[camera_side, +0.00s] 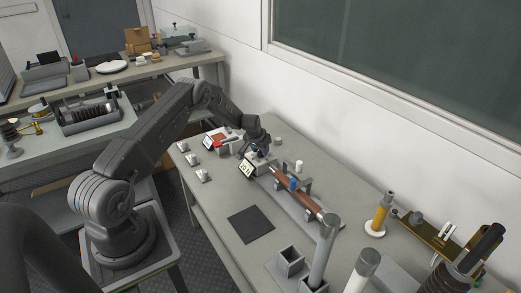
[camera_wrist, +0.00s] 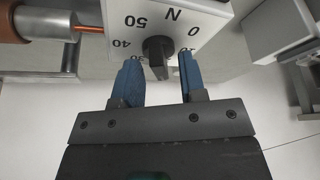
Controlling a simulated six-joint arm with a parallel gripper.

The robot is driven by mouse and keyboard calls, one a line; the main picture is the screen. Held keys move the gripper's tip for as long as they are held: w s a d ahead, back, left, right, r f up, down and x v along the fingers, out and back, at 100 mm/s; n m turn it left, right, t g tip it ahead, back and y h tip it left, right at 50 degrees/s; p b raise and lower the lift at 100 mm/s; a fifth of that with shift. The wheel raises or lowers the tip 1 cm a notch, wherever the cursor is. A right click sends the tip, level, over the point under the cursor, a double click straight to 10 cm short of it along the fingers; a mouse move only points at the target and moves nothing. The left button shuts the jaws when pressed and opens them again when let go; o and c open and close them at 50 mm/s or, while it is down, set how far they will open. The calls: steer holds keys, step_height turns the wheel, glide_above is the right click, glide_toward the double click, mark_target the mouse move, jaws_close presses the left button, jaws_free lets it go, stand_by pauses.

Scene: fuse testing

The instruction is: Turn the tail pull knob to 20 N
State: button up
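In the wrist view, the dark pull knob (camera_wrist: 157,58) sits on a white dial face (camera_wrist: 205,8) printed with an upside-down N, 0, 40 and 50. Its narrow grip points toward the bottom of the picture. The marks below the knob are partly hidden by my fingers, so I cannot read its exact setting. My gripper (camera_wrist: 160,68) is open, with one blue finger on each side of the knob and a visible gap to it on both sides. In the side view, my gripper (camera_side: 259,154) is down at the box by the wall; the knob is hidden there.
A brown cylinder (camera_side: 299,196) lies along a grey fixture beside the dial box; its end with a copper tip (camera_wrist: 90,28) shows in the wrist view. A box with a red part (camera_side: 219,141) stands left of my gripper. A dark mat (camera_side: 250,224) lies on the table.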

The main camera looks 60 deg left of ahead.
steer(key=shift+r, duration=0.1)
steer(key=v, duration=1.3)
steer(key=shift+r, duration=0.3)
steer(key=shift+s+d, duration=0.1)
steer(key=shift+s, duration=0.05)
steer(key=s+d+r+m, duration=0.1)
steer(key=s+d+r, duration=0.2)
steer(key=d+r, duration=0.65)
steer(key=s+d+r+m, duration=0.2)
steer(key=s+d+r, duration=0.2)
steer(key=d+r, duration=0.55)
steer(key=s+d+r, duration=0.1)
steer(key=s+d, duration=0.3)
steer(key=s, duration=0.3)
steer(key=s+d+r+m+t+h, duration=0.1)
steer(key=s+d+r, duration=0.1)
steer(key=s+d, duration=0.3)
steer(key=s+d+r+m+h, duration=0.1)
steer(key=s+d, duration=0.3)
steer(key=s, duration=0.6)
steer(key=shift+s+d+r+t, duration=0.3)
steer(key=shift+s+d+r, duration=0.1)
steer(key=shift+r, duration=0.3)
